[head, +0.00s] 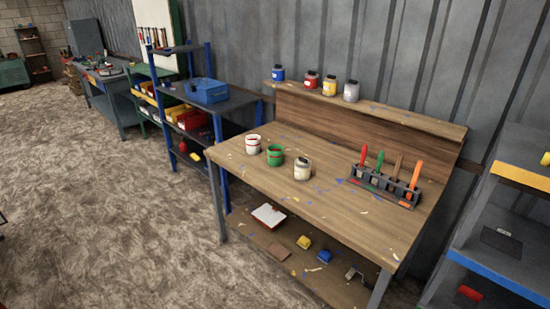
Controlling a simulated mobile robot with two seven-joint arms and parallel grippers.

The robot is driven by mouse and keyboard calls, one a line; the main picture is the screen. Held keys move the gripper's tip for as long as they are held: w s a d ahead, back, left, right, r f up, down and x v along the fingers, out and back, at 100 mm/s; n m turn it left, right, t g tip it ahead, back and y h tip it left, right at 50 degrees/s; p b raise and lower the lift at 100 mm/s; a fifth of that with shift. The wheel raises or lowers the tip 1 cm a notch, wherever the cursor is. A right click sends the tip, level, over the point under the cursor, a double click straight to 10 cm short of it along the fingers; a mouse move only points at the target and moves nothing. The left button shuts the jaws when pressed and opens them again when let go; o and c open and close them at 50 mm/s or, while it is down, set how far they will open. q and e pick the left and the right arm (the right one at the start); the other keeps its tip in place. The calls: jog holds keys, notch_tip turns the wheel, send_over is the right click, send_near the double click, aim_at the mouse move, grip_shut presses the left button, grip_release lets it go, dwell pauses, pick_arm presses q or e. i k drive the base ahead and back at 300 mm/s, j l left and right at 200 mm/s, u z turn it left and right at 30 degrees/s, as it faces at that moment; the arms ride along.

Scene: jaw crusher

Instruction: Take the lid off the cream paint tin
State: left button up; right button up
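A small cream tin (302,169) stands upright on the wooden workbench (260,190), right of the green pot. It has a pale label and what looks like a dark top; whether that is a separate lid is too small to tell. A green pot (275,155) and a white pot with a red mark (253,144) stand to its left. Neither of my grippers shows in the head view.
A rack of tools with coloured handles (385,187) stands at the bench's right. Blue, red, yellow and grey tins (310,80) line the back shelf. Shelving units flank the bench. Open floor (110,210) lies in front and left.

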aim_at(300, 162)
jog(key=i+j+z, duration=0.15)
jog(key=i+j, duration=0.15)
jog(key=i, duration=0.2)
jog(key=i+j+z, duration=0.15)
jog(key=i+j, duration=0.25)
jog(key=i, duration=0.05)
